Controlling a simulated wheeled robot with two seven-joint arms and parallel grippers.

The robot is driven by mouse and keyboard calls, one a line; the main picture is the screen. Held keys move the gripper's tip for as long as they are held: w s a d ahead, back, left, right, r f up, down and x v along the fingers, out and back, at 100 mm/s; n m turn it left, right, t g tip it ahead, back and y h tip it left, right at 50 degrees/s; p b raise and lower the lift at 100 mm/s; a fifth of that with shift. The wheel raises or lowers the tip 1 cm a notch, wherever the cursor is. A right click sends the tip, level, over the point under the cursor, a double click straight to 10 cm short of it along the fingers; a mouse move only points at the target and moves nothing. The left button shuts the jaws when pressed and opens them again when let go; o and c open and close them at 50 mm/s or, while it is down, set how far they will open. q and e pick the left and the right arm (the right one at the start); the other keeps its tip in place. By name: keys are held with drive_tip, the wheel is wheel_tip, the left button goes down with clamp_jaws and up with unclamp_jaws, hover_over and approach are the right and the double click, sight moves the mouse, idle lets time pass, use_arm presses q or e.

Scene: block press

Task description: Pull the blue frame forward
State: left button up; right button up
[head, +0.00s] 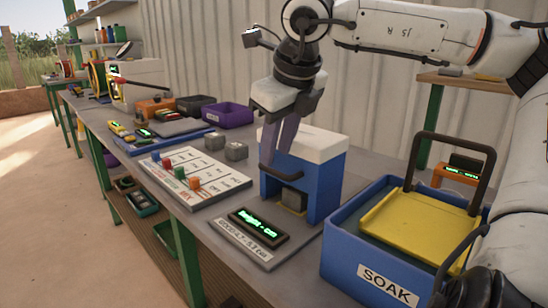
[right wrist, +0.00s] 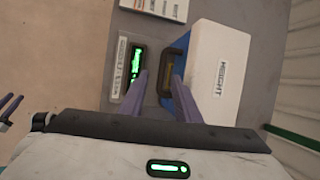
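The blue frame (head: 330,185) stands on a grey base plate on the bench, with a white top and a dark handle (head: 280,178) on its front. A grey block (head: 292,199) sits in its opening. The top (right wrist: 222,65) and handle (right wrist: 164,78) also show in the right wrist view. My right gripper (head: 280,150) points down at the handle. Its purple fingers (right wrist: 160,78) are apart, with the handle's bar seen between the tips; contact cannot be told. My left gripper (right wrist: 14,98) shows only as two small, separated fingertips at the left edge of the right wrist view.
A lit display (head: 259,227) sits before the frame. A blue SOAK bin (head: 350,262) with a yellow, handled tray (head: 410,222) stands close at right.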

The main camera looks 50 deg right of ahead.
drive_tip(key=v, duration=0.5)
drive_tip(key=shift+s+a+r, duration=0.1)
drive_tip(key=shift+s+r, duration=0.05)
drive_tip(key=shift+r, duration=0.2)
